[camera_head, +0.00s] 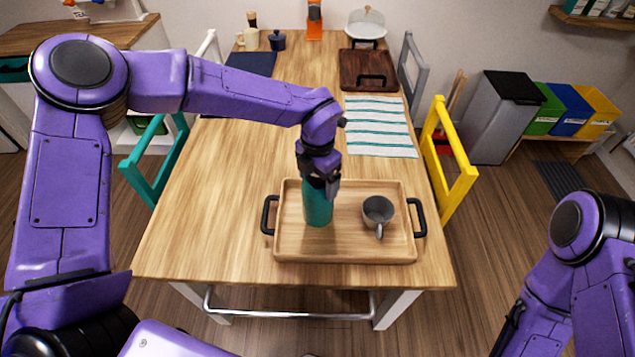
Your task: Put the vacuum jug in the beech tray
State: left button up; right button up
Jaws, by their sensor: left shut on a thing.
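The teal vacuum jug (317,205) is upright over the left half of the beech tray (345,249), inside its rim. Its base looks at or very near the tray floor; I cannot tell for sure if it rests there. My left gripper (318,182) comes from above and is shut on the top of the jug, hiding it. The tray has black handles at both ends and lies at the near end of the table. My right gripper (510,326) is low at the right, off the table, and its fingers do not show clearly.
A grey mug (378,212) stands in the tray's right half, apart from the jug. A striped cloth (380,127) and a dark tray (368,70) lie farther back. A yellow chair (447,160) and a teal chair (153,165) flank the table. The table's left middle is clear.

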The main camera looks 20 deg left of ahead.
pick_arm(q)
notch_tip(320, 180, down, 2)
jog(key=shift+f, duration=0.25)
jog(key=shift+f, duration=0.1)
jog(key=o, duration=1.9)
jog(key=shift+c, duration=0.2)
jog(key=shift+r, duration=0.55)
notch_tip(320, 180, up, 11)
jog(key=shift+s+r+b, duration=0.1)
jog(key=shift+r+b, duration=0.05)
jog(key=shift+b, duration=0.65)
